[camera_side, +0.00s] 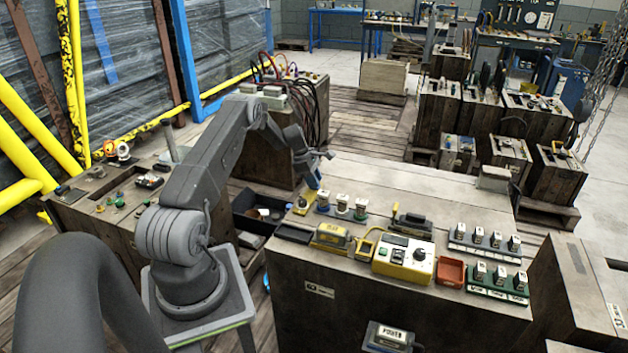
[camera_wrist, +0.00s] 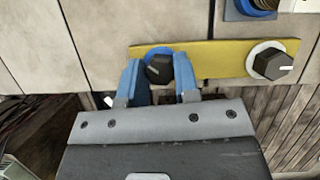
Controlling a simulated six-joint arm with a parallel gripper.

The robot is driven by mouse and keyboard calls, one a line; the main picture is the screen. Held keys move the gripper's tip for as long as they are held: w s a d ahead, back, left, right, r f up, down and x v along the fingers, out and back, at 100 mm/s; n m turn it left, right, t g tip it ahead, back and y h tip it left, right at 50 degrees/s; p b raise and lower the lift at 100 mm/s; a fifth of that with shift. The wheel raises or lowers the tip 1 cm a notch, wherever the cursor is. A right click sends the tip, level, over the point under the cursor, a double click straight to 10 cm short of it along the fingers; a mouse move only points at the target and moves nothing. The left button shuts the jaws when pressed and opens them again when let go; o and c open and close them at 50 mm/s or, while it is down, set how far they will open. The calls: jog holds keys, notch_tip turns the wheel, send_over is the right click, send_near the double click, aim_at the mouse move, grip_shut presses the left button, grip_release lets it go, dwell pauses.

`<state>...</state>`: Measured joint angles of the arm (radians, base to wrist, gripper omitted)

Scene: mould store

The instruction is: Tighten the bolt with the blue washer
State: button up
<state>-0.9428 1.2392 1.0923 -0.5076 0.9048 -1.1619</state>
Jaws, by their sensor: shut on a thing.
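In the wrist view a yellow plate (camera_wrist: 215,57) lies on the wooden bench top near its edge. It carries a dark hex-headed bolt with a blue washer (camera_wrist: 158,68) and a second dark bolt with a white washer (camera_wrist: 270,62). My gripper (camera_wrist: 160,80) has its blue fingers on either side of the blue-washer bolt's head, shut on it. The fingers hide part of the washer. In the side view my gripper (camera_side: 314,180) points down at the bench's far left corner, above the yellow plate (camera_side: 301,206). The bolts are too small to make out there.
Close to the right of the plate stand several small white-topped blocks (camera_side: 342,203). A yellow control box (camera_side: 403,257), a red tray (camera_side: 452,271) and racks of switches (camera_side: 484,240) sit further along the bench. The bench's back middle is clear.

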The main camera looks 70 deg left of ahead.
jog(key=shift+m, duration=0.3)
jog(key=m+g+h, duration=0.1)
jog(key=m, duration=0.2)
jog(key=shift+m, duration=0.4)
jog(key=m+g, duration=0.1)
jog(key=m, duration=0.1)
jog(key=m+g, duration=0.1)
jog(key=m, duration=0.1)
jog(key=shift+w+m+h, duration=0.1)
jog(key=shift+m+h, duration=0.2)
jog(key=o, duration=0.9)
jog(key=shift+o, duration=0.2)
jog(key=shift+v, duration=1.35)
notch_tip(320, 180, up, 7)
jog(key=shift+r, duration=0.2)
